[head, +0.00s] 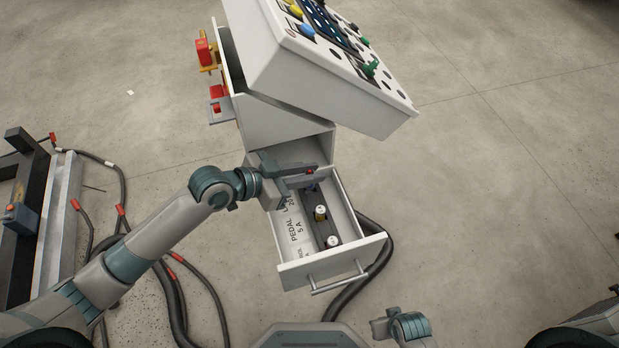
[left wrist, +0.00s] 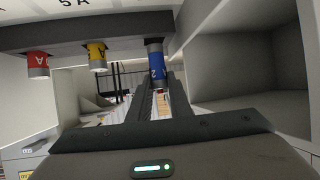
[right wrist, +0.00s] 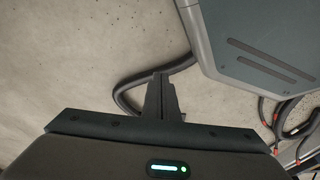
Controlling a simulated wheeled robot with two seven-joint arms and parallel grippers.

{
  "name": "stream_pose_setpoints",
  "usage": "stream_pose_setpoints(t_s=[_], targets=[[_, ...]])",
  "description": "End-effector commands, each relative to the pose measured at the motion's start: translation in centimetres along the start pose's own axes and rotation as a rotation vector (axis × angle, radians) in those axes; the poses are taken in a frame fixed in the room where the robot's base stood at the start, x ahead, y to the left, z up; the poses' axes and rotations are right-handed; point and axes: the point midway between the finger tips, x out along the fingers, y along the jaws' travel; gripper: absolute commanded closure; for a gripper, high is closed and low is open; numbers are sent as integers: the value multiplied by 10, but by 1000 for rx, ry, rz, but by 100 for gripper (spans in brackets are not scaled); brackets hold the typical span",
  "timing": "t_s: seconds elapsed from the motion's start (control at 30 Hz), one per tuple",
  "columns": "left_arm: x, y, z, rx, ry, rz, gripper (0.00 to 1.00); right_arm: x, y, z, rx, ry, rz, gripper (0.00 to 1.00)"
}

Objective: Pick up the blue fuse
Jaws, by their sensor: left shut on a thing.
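The blue fuse (left wrist: 157,66) shows in the left wrist view, its top at the dark fuse bar (left wrist: 110,30). My left gripper (left wrist: 163,94) is shut on the blue fuse at its lower end in that picture. The fuse still appears seated in the bar. My right gripper (right wrist: 160,92) has its fingers together, empty, above the floor.
A yellow fuse (left wrist: 97,56) and a red fuse (left wrist: 38,66) stand in the same bar, apart from my fingers. The control console (head: 330,75) rises behind the drawer. Dark cables (head: 376,255) lie on the floor beside it. Open floor lies to the right.

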Motion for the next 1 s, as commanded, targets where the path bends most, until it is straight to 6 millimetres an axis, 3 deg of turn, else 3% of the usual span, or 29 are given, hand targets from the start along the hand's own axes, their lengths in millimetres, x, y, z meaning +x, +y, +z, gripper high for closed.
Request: stream_pose_setpoints(t_s=[0.2,0.4,0.77,1.0], targets=[[-17,0,-36,5,3,0,100,6,0,5,1,-3,0,100],[-26,0,-55,2,1,0,100,10,1,6,0,-6,1,100],[-28,0,-59,1,0,0,100,11,2,-3,0,9,2,100],[-28,0,-58,1,0,0,100,10,0,4,1,-1,-1,100]])
